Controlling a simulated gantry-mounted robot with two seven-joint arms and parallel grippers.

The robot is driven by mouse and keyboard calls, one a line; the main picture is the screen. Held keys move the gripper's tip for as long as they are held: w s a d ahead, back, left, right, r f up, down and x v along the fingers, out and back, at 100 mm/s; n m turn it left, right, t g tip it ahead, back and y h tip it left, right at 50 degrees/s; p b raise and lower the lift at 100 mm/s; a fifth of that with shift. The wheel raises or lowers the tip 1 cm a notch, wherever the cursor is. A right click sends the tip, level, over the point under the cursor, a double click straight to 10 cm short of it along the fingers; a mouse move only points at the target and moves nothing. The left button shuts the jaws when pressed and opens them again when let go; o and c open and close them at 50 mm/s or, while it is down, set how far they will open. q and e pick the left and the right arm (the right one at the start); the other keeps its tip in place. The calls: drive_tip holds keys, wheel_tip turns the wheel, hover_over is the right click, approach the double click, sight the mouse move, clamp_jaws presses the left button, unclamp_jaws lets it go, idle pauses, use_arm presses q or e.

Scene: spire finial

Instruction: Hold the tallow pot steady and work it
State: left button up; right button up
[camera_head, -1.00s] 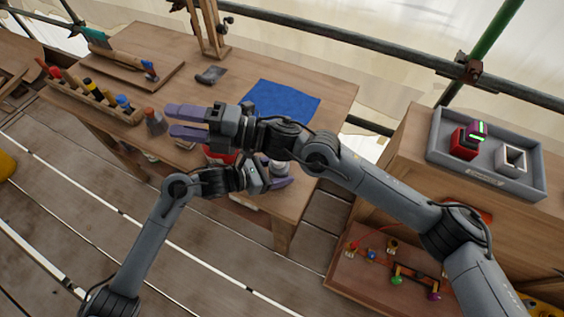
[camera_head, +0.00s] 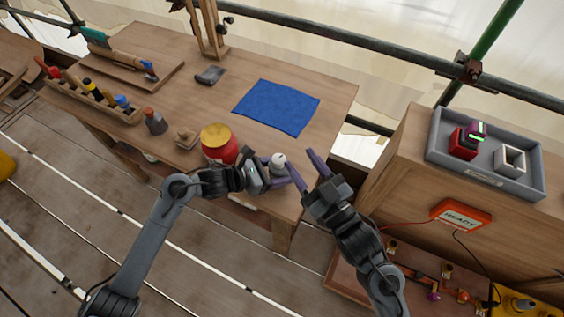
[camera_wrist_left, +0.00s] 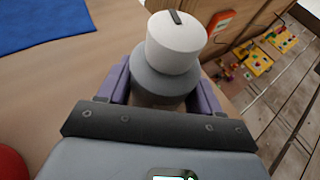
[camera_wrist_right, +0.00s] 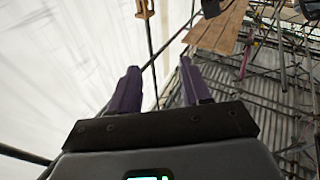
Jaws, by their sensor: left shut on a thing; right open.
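The tallow pot appears to be the small grey pot with a white cap (camera_head: 279,161) at the table's near right corner. In the left wrist view its white cap (camera_wrist_left: 176,42) has a dark mark on top. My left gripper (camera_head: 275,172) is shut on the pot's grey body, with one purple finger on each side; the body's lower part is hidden. My right gripper (camera_head: 301,157) is open and empty, just right of the pot and apart from it. In the right wrist view its fingers (camera_wrist_right: 160,78) are spread with nothing between them.
A red jar with a yellow lid (camera_head: 218,146) stands left of the pot. A blue cloth (camera_head: 277,107) lies behind. A wooden block (camera_head: 185,138), a bottle (camera_head: 154,122) and a tool rack (camera_head: 95,102) are farther left. A grey tray (camera_head: 531,184) sits on the right cabinet.

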drive_tip(key=m+g+h, duration=0.1)
drive_tip(key=m+h, duration=0.1)
approach(282, 163)
drive_tip(key=s+d, duration=0.1)
drive_tip(key=x, duration=1.1)
drive_tip(key=shift+a+f, duration=0.25)
drive_tip(key=shift+f, duration=0.05)
drive_tip(key=c, duration=0.8)
